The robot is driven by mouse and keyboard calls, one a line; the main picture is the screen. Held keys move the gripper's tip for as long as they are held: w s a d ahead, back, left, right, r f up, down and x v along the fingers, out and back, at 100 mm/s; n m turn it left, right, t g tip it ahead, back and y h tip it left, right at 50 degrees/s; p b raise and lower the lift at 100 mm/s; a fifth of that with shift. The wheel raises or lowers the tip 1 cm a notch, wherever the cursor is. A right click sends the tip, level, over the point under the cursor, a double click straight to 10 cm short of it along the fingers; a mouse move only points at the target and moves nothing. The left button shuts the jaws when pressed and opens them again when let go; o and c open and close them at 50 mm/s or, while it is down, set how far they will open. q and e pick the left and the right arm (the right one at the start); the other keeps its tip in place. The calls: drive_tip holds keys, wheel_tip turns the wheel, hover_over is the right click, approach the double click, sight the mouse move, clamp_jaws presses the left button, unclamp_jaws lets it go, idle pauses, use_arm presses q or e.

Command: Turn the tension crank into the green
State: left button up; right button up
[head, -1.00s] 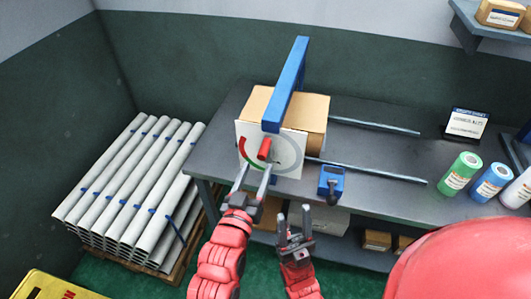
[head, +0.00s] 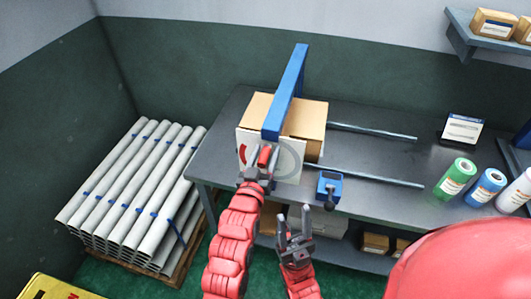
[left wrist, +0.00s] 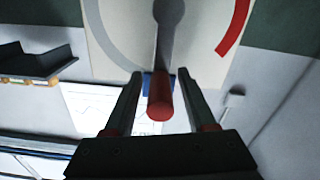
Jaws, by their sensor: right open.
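The tension crank shows a red handle (head: 264,155) in front of a white dial plate (head: 293,174) on the bench. In the left wrist view the handle (left wrist: 159,98) hangs from a grey crank arm (left wrist: 167,40), and a red arc (left wrist: 235,28) shows on the dial. The green part is hidden. My left gripper (head: 263,162) is at the crank, one finger on each side of the handle. In the left wrist view its fingers (left wrist: 160,78) are open, with gaps beside the handle. My right gripper (head: 294,214) is open and empty, low in front of the bench.
Stacked grey tubes (head: 135,185) are at left.

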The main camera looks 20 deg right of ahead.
use_arm(q)
clamp_jaws()
idle(1.2)
